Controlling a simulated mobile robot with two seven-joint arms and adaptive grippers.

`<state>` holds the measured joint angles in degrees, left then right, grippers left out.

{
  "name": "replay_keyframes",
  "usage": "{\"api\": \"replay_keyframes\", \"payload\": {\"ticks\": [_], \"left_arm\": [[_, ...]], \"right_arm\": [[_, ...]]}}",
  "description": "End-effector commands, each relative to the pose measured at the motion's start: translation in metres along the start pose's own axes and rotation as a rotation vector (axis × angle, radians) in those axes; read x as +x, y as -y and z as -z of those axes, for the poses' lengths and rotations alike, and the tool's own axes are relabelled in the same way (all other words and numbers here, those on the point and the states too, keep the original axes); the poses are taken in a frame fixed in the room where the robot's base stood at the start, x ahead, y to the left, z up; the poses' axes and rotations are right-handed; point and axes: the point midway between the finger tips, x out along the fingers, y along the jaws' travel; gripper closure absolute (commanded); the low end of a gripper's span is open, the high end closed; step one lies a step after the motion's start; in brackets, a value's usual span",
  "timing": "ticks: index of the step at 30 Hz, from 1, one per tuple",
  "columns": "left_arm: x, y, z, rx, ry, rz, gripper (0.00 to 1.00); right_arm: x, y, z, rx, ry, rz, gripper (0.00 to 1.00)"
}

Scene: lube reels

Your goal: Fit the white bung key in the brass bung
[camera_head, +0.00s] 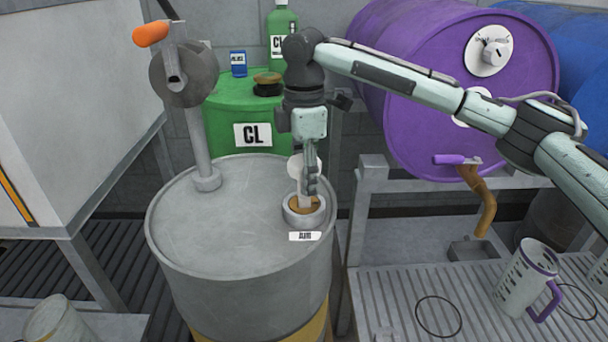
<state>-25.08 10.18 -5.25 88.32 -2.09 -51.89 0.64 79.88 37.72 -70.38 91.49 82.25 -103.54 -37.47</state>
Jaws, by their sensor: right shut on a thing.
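My right gripper (311,182) points down over the grey drum (215,235), at the right side of its lid. It is shut on the white bung key (296,168), which is partly hidden behind the fingers. The brass bung (306,206) sits inside a pale raised ring (289,214) on the lid. The lower end of the key is at the bung in the picture; I cannot tell whether it is seated. My left gripper is not in view.
A hand pump (184,80) with an orange handle stands on the lid's left. A green drum (222,120) stands behind. A purple drum (410,60) lies on a rack at right. A white-and-purple jug (523,275) stands on the grating. The lid's middle is clear.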

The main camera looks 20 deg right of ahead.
Motion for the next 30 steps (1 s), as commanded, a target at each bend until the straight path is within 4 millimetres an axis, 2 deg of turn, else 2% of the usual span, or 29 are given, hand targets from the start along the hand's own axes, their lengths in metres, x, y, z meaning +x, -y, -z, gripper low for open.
{"api": "replay_keyframes", "payload": {"ticks": [22,23,29,30], "left_arm": [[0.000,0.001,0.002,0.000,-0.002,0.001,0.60],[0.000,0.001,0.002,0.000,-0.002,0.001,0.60],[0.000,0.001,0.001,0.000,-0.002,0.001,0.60],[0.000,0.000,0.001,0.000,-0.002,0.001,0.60]], "right_arm": [[0.012,0.000,0.000,0.000,0.000,0.000,0.88],[0.013,0.000,0.000,0.000,0.000,0.000,0.54],[0.012,0.000,0.000,0.000,0.000,0.000,0.29],[0.012,0.000,0.000,0.000,0.000,0.000,0.28]]}}
